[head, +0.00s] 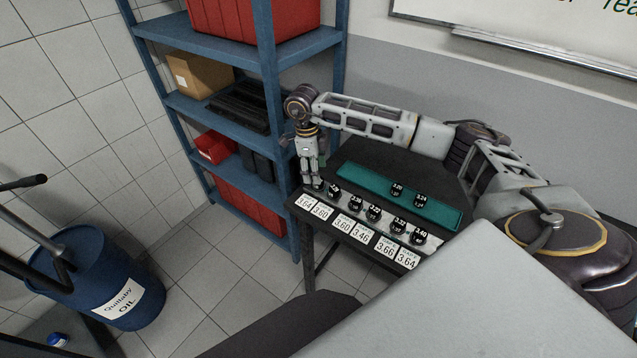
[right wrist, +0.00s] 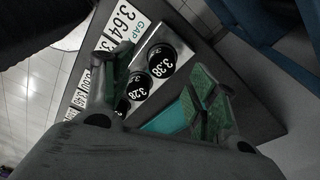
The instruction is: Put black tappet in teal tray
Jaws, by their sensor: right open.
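Several black tappets with white numbers stand in a row on a light metal strip; one is near the strip's left end (head: 334,189), another near its right end (head: 420,236). Two more black tappets (head: 397,188) sit in the teal tray (head: 360,181) behind the strip. My right gripper (head: 313,184) points down at the left end of the row, open. In the right wrist view its fingers (right wrist: 163,72) are spread, with a tappet marked 3.38 (right wrist: 161,62) and one marked 3.28 (right wrist: 138,87) appearing between them. No grasp shows. My left gripper is out of view.
White number cards (head: 343,223) line the front of the dark table (head: 372,150). A blue shelf (head: 268,190) with red bins and a cardboard box (head: 197,75) stands close to the left of my right gripper. A blue oil drum (head: 105,285) stands at the lower left.

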